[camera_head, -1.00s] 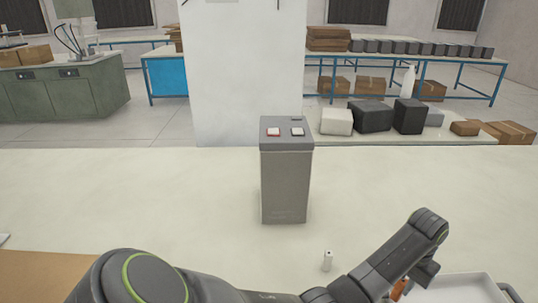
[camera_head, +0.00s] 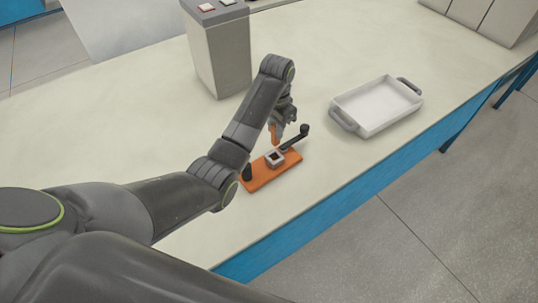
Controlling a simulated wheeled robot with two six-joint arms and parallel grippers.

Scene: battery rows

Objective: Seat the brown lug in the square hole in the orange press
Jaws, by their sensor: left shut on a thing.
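The orange press (camera_head: 259,179) lies on the pale table, with a pale square block (camera_head: 275,159) on its base. The block has a dark square hole with some red in it. A black lever (camera_head: 296,139) rises at the press's right end. My left gripper (camera_head: 279,122) is above the far side of the press, pointing down. It is shut on the orange-brown lug (camera_head: 274,134), which hangs down close to the block, apparently above the hole's level. The fingers are small and partly hidden. My right gripper is not in view.
A white tray with grey handles (camera_head: 376,105) stands to the right of the press. A grey box with buttons (camera_head: 217,52) stands behind my arm. The table's blue front edge (camera_head: 300,232) is near the press. Table space between box and tray is clear.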

